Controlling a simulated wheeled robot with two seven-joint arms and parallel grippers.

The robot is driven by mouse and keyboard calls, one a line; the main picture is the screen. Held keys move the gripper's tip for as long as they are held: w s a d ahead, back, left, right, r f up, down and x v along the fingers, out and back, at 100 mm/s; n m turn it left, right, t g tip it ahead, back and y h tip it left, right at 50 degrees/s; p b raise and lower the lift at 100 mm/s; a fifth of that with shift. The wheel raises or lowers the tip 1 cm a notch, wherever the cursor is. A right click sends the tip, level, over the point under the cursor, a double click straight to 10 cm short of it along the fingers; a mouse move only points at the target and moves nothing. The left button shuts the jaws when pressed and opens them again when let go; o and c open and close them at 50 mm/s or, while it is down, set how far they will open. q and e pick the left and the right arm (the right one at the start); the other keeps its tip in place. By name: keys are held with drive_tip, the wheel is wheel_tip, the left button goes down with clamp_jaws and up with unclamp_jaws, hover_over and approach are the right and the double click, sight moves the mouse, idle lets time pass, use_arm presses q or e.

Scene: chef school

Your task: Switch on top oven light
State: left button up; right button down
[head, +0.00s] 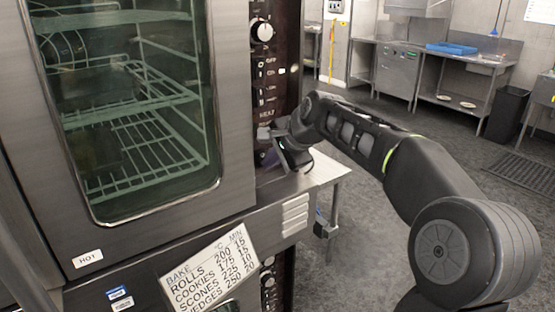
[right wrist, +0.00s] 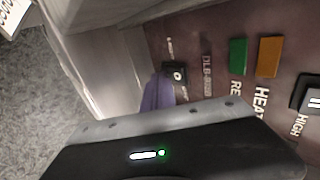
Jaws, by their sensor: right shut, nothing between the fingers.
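The top oven (head: 232,120) fills the left of the head view, its glass door shut, with wire racks visible in a dim, greenish interior. Its dark control panel (head: 268,90) runs down the right side with a dial and switches. My right gripper (head: 266,134) is shut and empty at the panel's lower part. The right wrist view shows a small black switch marked O (right wrist: 176,73) on the panel, close to a purple patch (right wrist: 158,95) that I cannot identify. My gripper housing covers the bottom of that view. I cannot tell whether the gripper touches the switch. My left gripper is out of view.
Green (right wrist: 238,56) and orange (right wrist: 269,56) indicators sit beside the switch. A steel ledge (head: 300,184) juts out below my right gripper. A bake-time sign (head: 208,268) hangs below the door. Open floor (head: 375,235) lies to the right, with steel counters (head: 398,70) behind.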

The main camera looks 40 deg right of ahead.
idle(0.3)
drive_tip(key=shift+w+f+b, duration=0.15)
drive_tip(key=shift+f+b, duration=0.2)
drive_tip(key=shift+b, duration=0.6)
drive_tip(key=shift+r+t, duration=0.3)
drive_tip(key=shift+w+r+p, duration=0.1)
drive_tip(key=shift+r+p, duration=0.85)
drive_tip(key=shift+f, duration=0.15)
